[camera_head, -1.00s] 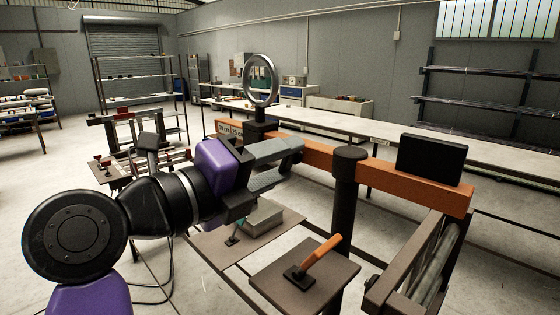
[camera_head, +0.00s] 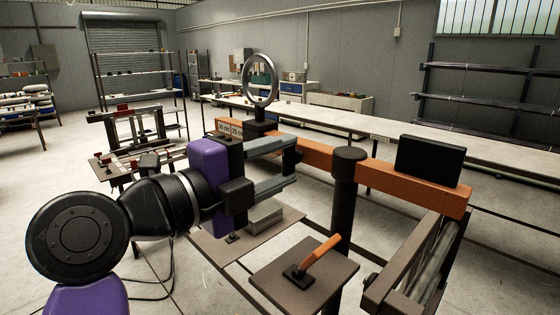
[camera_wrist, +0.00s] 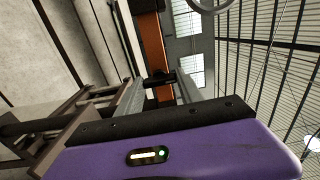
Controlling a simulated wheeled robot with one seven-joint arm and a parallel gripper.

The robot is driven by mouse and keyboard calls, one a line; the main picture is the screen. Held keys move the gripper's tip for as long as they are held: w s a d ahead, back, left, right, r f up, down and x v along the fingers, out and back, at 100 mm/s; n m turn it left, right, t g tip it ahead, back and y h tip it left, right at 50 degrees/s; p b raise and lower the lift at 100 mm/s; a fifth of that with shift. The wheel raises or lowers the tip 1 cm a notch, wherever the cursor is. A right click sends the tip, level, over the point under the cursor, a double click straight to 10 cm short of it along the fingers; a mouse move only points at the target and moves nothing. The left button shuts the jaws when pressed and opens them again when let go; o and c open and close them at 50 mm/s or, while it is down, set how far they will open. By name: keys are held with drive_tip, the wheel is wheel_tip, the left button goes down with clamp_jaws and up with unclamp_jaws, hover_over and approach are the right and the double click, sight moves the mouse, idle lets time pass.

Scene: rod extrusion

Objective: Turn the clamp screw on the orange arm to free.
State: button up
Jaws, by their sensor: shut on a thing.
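The orange arm (camera_head: 395,180) runs level across the head view on a dark post (camera_head: 342,210); it also shows in the wrist view (camera_wrist: 153,50). My gripper (camera_head: 288,165) reaches to its near side, left of the post. In the wrist view my gripper (camera_wrist: 158,86) has its grey fingers on either side of the dark clamp screw (camera_wrist: 160,77), shut on it, in front of the orange arm. I cannot read whether the screw is set to free.
A metal ring (camera_head: 260,80) stands upright on the arm's left part, above a label (camera_head: 229,129). A black block (camera_head: 430,159) sits on its right end. Below are a plate with an orange-handled lever (camera_head: 320,249) and a grey block (camera_head: 265,214). A long bench (camera_head: 440,150) stands behind.

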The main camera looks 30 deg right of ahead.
drive_tip(key=shift+a, duration=0.1)
drive_tip(key=o, duration=1.4)
drive_tip(key=b+v, duration=0.2)
drive_tip(key=v, duration=0.5)
drive_tip(key=shift+a+b, duration=0.35)
